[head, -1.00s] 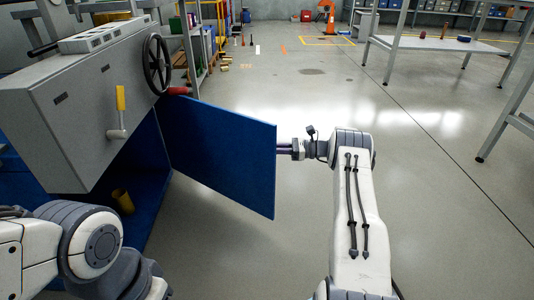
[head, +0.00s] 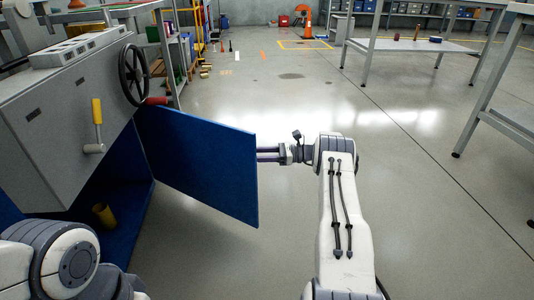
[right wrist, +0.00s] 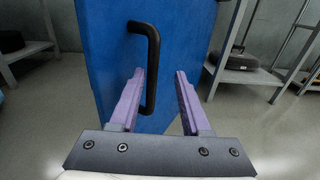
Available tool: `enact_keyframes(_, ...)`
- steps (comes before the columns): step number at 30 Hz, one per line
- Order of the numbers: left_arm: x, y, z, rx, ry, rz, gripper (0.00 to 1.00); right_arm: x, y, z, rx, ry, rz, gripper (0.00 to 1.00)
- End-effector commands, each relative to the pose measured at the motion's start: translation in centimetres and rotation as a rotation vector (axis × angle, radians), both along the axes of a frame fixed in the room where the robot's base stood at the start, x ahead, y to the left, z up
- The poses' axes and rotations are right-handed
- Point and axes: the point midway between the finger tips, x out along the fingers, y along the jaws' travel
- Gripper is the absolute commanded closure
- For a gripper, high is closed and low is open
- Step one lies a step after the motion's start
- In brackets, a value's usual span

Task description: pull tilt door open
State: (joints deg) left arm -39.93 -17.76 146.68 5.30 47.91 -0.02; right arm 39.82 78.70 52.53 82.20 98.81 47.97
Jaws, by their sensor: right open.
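The tilt door (head: 200,165) is a flat blue panel standing swung out from the grey machine in the head view. Its black bar handle (right wrist: 153,65) shows on the blue face in the right wrist view (right wrist: 105,60). My right gripper (right wrist: 160,72) is open, with the handle seen between its purple fingers, closer to the left one. I cannot tell how deep the handle sits between them. In the head view the right gripper (head: 262,155) is at the door's right edge, fingertips partly hidden behind it. My left gripper is out of view; only its arm shows at lower left.
The grey machine (head: 60,120) with a black handwheel (head: 133,75) and yellow-gripped lever (head: 97,112) stands left. A yellow cup-like object (head: 104,214) sits in the blue space under it. A metal table (head: 425,47) stands at right. The floor between is clear.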

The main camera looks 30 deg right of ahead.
Motion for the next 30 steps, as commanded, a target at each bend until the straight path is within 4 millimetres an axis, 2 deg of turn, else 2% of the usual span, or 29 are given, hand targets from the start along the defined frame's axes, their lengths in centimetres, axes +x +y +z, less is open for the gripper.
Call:
enact_keyframes(1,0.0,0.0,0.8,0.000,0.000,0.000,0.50,-0.5,-0.9,0.3,0.001,0.000,-0.004,0.53)
enact_keyframes(5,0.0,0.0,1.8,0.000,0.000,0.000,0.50,-1.8,-3.3,0.3,0.000,0.000,-0.003,0.53)
enact_keyframes(12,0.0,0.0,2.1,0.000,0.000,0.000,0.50,-3.5,-6.7,-0.1,0.000,-0.001,-0.001,0.53)
enact_keyframes(18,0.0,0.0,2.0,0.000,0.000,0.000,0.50,-4.2,-7.9,0.0,0.000,0.000,0.000,0.53)
enact_keyframes(26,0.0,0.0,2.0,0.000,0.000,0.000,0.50,-4.2,-8.0,0.0,0.000,0.001,0.000,0.53)
enact_keyframes(27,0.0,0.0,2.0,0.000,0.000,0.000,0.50,-4.2,-8.0,0.0,0.000,0.001,0.000,0.57)
enact_keyframes(29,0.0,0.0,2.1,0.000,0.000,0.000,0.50,-4.2,-8.0,0.1,0.000,0.001,0.001,0.80)
enact_keyframes(30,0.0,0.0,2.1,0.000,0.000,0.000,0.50,-4.2,-7.9,0.1,-0.002,0.001,0.002,0.95)
